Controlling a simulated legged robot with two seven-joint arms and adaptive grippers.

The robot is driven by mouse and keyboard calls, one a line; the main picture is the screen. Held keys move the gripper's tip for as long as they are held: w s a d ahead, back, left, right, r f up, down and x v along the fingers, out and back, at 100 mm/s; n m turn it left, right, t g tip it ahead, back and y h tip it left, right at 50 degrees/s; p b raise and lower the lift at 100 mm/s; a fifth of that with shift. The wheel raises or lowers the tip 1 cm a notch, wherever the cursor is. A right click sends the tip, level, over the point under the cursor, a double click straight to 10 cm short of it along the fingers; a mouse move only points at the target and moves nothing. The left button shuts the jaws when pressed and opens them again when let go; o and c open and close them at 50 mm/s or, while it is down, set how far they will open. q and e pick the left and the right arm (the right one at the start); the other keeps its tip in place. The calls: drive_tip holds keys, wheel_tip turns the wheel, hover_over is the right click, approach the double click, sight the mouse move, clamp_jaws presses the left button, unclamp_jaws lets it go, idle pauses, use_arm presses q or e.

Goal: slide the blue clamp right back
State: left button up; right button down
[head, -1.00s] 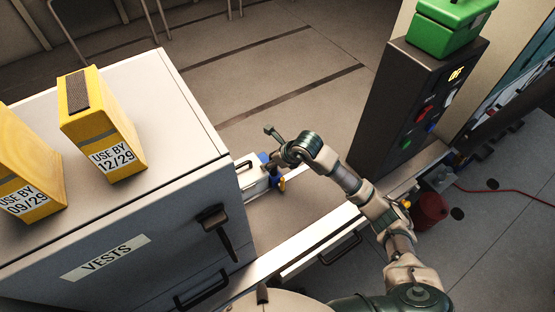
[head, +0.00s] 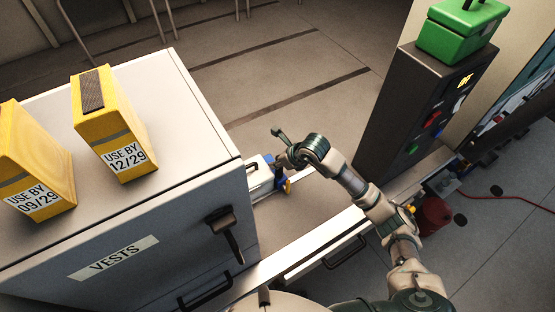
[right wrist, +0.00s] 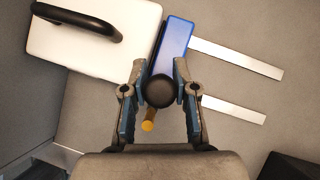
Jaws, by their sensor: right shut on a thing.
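The blue clamp (right wrist: 176,42) lies against the right side of a white case (right wrist: 85,45) in the right wrist view. It has a dark round knob (right wrist: 160,91) and a yellow-orange tip (right wrist: 148,126). My right gripper (right wrist: 159,75) has a finger on each side of the clamp at the knob and is shut on it. In the head view my right gripper (head: 288,158) hides much of the clamp; a blue part (head: 281,184) shows below it. My left gripper is not in view.
Two metal rails (right wrist: 235,58) run right from the clamp. A grey vests cabinet (head: 120,245) with yellow boxes (head: 115,125) stands left of the bench. A dark control post (head: 410,115) bearing a green box (head: 460,30) stands right. The bench between is mostly clear.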

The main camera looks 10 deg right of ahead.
drive_tip(key=shift+s+d+f, duration=0.15)
drive_tip(key=shift+f, duration=0.25)
drive_tip(key=shift+w+d, duration=0.2)
drive_tip(key=shift+d, duration=0.25)
drive_tip(key=shift+w+d+b, duration=0.35)
drive_tip(key=shift+d, duration=0.5)
drive_tip(key=shift+w+d+b, duration=0.3)
drive_tip(key=shift+d+b, duration=0.05)
drive_tip(key=shift+d, duration=0.55)
drive_tip(key=shift+w+d+b, duration=0.35)
drive_tip(key=shift+d, duration=0.5)
drive_tip(key=w+d+b, duration=0.2)
drive_tip(key=d, duration=0.4)
drive_tip(key=shift+w, duration=0.3)
